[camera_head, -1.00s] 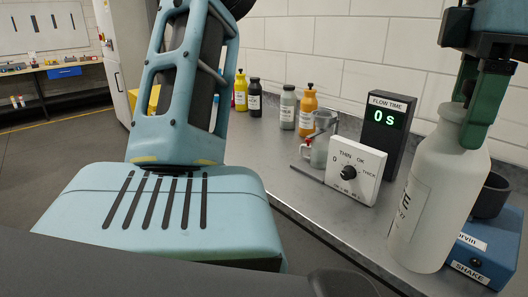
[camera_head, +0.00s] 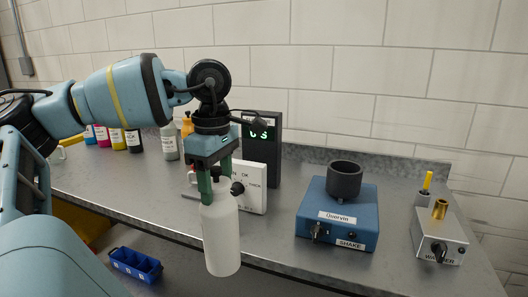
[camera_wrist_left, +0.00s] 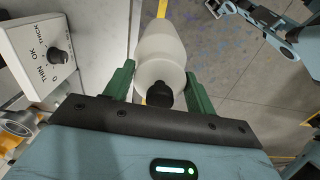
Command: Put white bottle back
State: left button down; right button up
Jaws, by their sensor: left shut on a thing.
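The white bottle (camera_head: 221,240) with a black cap is held roughly upright by my left gripper (camera_head: 219,186), whose green fingers are shut on it near the top. In the head view it hangs in front of the bench's front edge. In the left wrist view the bottle (camera_wrist_left: 161,55) sits between the two green fingers (camera_wrist_left: 160,88), with the floor beyond it. Its label does not show. Part of my right arm shows at the top right of the left wrist view, but its jaws are unclear.
Coloured bottles, including a grey one (camera_head: 169,142), stand along the wall at left. The flow-time display (camera_head: 263,150) and white dial box (camera_head: 252,183) are behind my left gripper. The blue shaker (camera_head: 338,215) and grey washer box (camera_head: 440,238) stand right, with clear bench between.

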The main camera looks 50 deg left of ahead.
aim_at(221, 214)
pick_arm(q)
jog(key=f+m, duration=0.1)
jog(key=f, duration=0.1)
jog(key=f+m, duration=0.1)
jog(key=f, duration=0.2)
jog(key=f+m, duration=0.1)
jog(key=f, duration=0.1)
jog(key=shift+w+d+f, duration=0.1)
jog(key=shift+d+f, duration=0.1)
jog(key=shift+d, duration=0.05)
jog(key=w+d+f+m, duration=0.2)
jog(key=d+f+m, duration=0.5)
jog(key=d+m, duration=0.3)
jog(key=w+d+f+m, duration=0.2)
jog(key=d+f+m, duration=0.6)
jog(key=d+m, duration=0.3)
jog(key=d, duration=0.4)
jog(key=shift+s+a, duration=0.1)
jog(key=shift+a, duration=0.05)
